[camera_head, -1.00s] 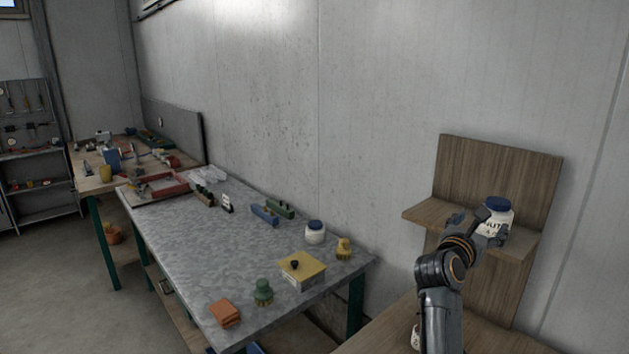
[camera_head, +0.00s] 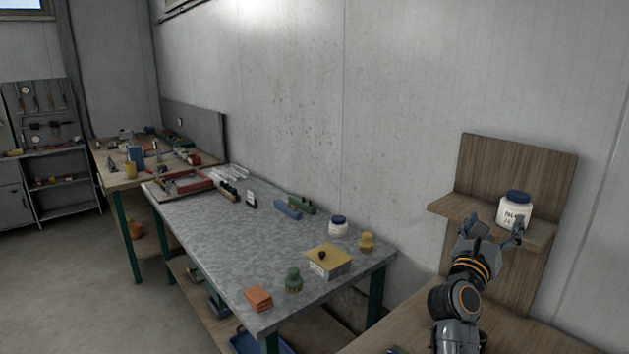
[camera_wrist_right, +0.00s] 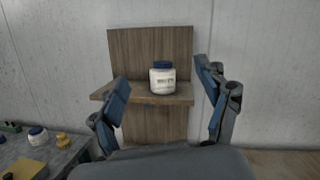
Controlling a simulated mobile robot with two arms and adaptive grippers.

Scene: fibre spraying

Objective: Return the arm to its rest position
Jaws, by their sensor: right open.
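My right gripper (camera_head: 494,234) is open and empty in front of the wooden wall shelf (camera_head: 452,208). A white jar with a dark blue lid (camera_head: 515,211) stands upright on that shelf, just beyond the fingertips. In the right wrist view the jar (camera_wrist_right: 162,79) stands between the spread fingers but farther off, apart from them. The right arm rises from the lower right of the head view. My left gripper is not in view.
A grey-topped table (camera_head: 235,240) carries another white jar (camera_head: 338,227), a yellow box (camera_head: 328,261), a green knobbed item (camera_head: 293,280) and orange blocks (camera_head: 258,298). A wooden surface (camera_head: 400,335) lies below the right arm. A cluttered workbench (camera_head: 122,181) stands behind.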

